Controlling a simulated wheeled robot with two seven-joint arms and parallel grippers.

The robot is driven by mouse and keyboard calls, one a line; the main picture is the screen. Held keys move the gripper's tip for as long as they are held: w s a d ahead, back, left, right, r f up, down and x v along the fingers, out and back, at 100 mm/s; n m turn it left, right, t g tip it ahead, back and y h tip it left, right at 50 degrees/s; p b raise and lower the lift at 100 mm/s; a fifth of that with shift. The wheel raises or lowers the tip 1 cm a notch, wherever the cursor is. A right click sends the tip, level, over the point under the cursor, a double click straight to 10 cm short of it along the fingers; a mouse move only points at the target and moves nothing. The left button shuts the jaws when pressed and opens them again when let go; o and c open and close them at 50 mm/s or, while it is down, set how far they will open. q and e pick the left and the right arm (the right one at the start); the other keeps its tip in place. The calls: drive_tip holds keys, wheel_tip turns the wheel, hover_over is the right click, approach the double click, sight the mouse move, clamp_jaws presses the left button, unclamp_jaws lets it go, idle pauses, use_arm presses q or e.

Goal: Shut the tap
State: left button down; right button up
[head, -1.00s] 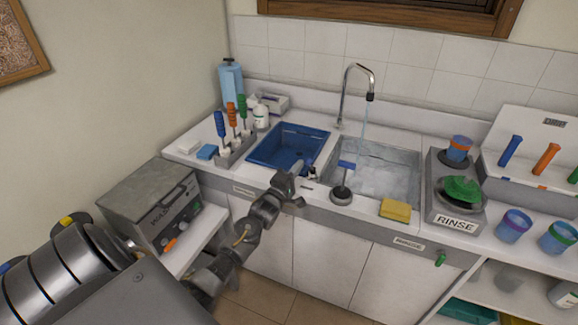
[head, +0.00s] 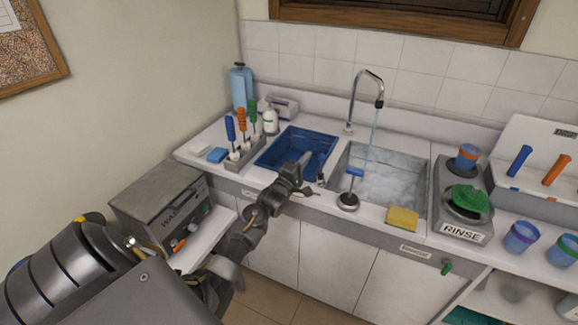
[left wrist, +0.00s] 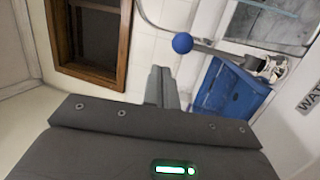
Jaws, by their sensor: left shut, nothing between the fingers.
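The chrome gooseneck tap (head: 366,76) stands behind the steel sink, and a stream of water (head: 372,130) runs from its spout. In the left wrist view a grey lever (left wrist: 222,53) ends in a blue ball (left wrist: 182,43). My left gripper (head: 305,160) is shut and empty, above the right side of the blue basin. In the left wrist view its fingers (left wrist: 161,86) appear close to the ball, without clear contact.
The blue basin (head: 268,158) and steel sink (head: 420,165) sit side by side. A blue-handled stand (head: 354,173) and yellow sponge (head: 402,218) are at the sink's front edge. A tool rack (head: 240,165) is left; the rinse unit (head: 443,190) is right.

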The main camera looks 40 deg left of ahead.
use_arm(q)
drive_tip(key=s+r+b, duration=0.2)
drive_tip(key=s, duration=0.9)
drive_tip(key=shift+s+a, duration=0.25)
